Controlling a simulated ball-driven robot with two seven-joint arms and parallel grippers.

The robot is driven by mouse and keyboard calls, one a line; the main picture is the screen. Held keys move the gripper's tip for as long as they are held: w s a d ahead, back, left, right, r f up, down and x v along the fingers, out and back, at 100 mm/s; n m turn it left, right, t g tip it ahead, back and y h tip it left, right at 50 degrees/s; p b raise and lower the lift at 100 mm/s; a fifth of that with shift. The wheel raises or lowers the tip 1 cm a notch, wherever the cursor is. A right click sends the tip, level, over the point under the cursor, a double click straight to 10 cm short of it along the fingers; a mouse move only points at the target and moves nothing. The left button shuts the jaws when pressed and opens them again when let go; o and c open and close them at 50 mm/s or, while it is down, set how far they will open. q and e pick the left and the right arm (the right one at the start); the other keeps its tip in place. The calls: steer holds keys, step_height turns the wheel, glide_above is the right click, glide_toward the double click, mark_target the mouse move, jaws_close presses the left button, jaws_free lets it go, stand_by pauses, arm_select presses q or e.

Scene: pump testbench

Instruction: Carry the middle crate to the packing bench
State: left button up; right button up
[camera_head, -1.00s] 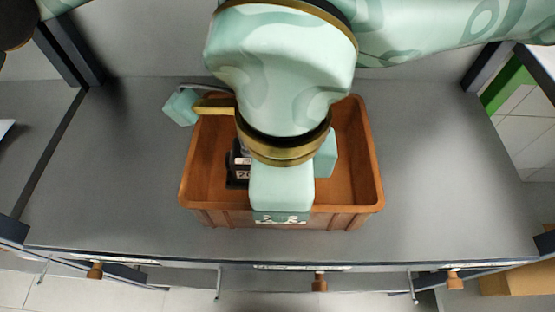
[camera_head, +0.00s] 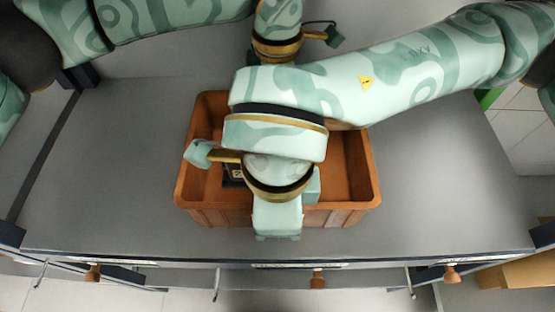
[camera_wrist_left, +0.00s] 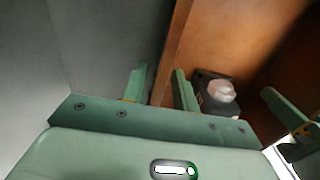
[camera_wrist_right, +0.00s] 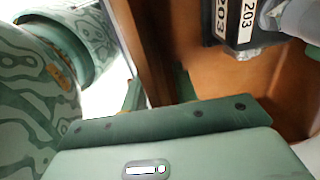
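One orange-brown crate (camera_head: 345,205) stands upright on the grey surface in the head view, the only crate visible there. My right gripper (camera_wrist_right: 158,92) straddles the crate's near wall, one finger on each side, with a gap between the fingers. My left wrist is at the crate's far side in the head view, its fingers hidden behind my right arm. In the left wrist view, my left gripper (camera_wrist_left: 160,88) has its fingers apart on either side of a crate wall (camera_wrist_left: 182,35). Inside the crate is a dark part labelled 203 (camera_wrist_right: 235,25), partly hidden.
The grey surface (camera_head: 450,190) is clear left and right of the crate. Dark posts (camera_head: 75,75) stand at its back corners. Below its front edge are several small orange-brown knobs (camera_head: 318,279). A tan box (camera_head: 515,272) is at the lower right.

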arm_select(q)
steer(key=shift+f, duration=0.1)
arm_select(e)
steer(key=shift+f, duration=0.1)
arm_select(q)
jaws_close()
arm_select(e)
jaws_close()
arm_select(q)
steer(key=shift+r, duration=0.2)
